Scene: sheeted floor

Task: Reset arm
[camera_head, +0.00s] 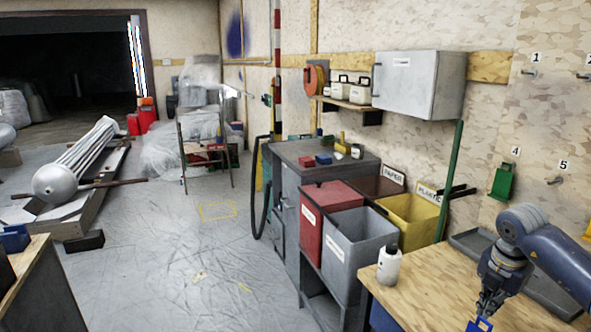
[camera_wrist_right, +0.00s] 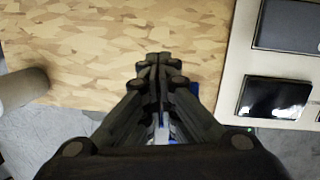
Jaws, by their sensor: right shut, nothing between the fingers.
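My right gripper (camera_head: 486,312) hangs from my dark blue arm at the lower right of the head view, over the wooden worktop (camera_head: 430,290). In the right wrist view its fingers (camera_wrist_right: 158,58) are together, with nothing between them. A small blue object (camera_head: 480,326) shows by the fingertips at the bottom edge of the head view. A blue patch (camera_wrist_right: 194,89) also shows partly behind the fingers in the wrist view. I cannot tell whether it touches the gripper. My left gripper is not in view.
A white bottle (camera_head: 389,263) stands on the worktop, left of my right gripper. A grey tray (camera_head: 545,290) lies behind my arm. Grey (camera_head: 350,240), red (camera_head: 335,195) and yellow (camera_head: 415,208) bins stand beyond. The sheeted floor (camera_head: 190,270) at centre left is mostly clear.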

